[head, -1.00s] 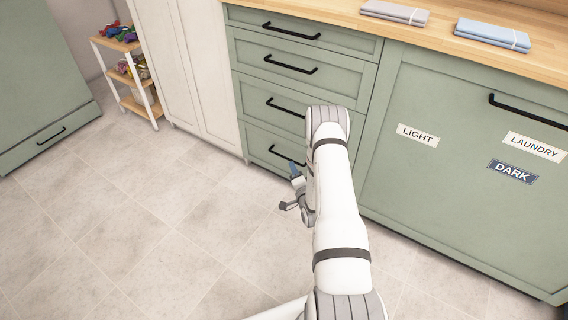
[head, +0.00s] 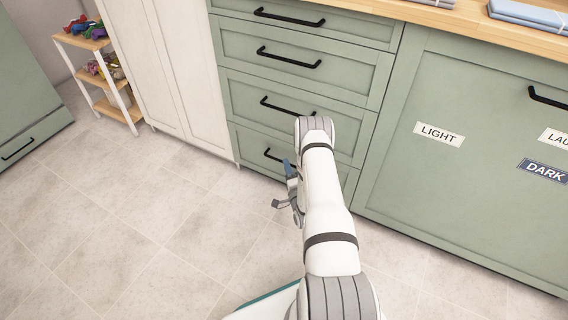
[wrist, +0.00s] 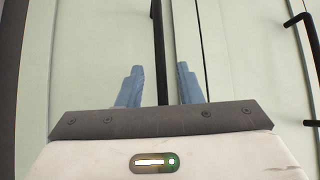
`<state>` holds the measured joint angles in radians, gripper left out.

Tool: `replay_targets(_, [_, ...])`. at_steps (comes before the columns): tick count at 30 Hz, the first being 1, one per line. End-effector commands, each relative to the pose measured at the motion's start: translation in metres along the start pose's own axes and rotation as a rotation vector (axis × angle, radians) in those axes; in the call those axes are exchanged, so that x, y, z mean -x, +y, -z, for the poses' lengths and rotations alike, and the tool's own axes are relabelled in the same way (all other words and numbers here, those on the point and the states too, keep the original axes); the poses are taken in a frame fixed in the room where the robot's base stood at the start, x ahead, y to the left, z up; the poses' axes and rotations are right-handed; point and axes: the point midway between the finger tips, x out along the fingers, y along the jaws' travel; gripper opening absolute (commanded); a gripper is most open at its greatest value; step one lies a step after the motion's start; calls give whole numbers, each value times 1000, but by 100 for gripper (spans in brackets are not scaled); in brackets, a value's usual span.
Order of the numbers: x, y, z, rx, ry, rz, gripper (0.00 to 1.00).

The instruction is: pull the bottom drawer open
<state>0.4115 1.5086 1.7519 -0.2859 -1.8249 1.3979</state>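The bottom drawer (head: 244,146) is the lowest of a green stack in the head view, and its front sits flush with the cabinet. Its black bar handle (head: 270,157) is partly hidden behind my gripper (head: 287,168). In the wrist view the handle (wrist: 157,45) runs upright between the two blue fingers of my gripper (wrist: 159,86). The fingers are open, one on each side of the bar, with a gap on both sides. How deep the bar sits between them is hard to tell.
Other closed drawers with black handles (head: 289,58) rise above. A white cabinet (head: 165,80) stands left and a green laundry front (head: 410,185) right. A small shelf (head: 84,42) stands at the far left. The tiled floor (head: 140,220) before the drawers is clear.

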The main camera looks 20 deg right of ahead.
Motion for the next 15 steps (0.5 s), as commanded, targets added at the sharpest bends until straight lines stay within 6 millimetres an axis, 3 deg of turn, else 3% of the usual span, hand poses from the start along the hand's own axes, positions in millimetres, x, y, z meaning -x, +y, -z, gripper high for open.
replay_targets(6, [-26, 0, -6, -1, -9, 2, 33])
replay_targets(15, [-31, -1, -8, -2, -13, 0, 33])
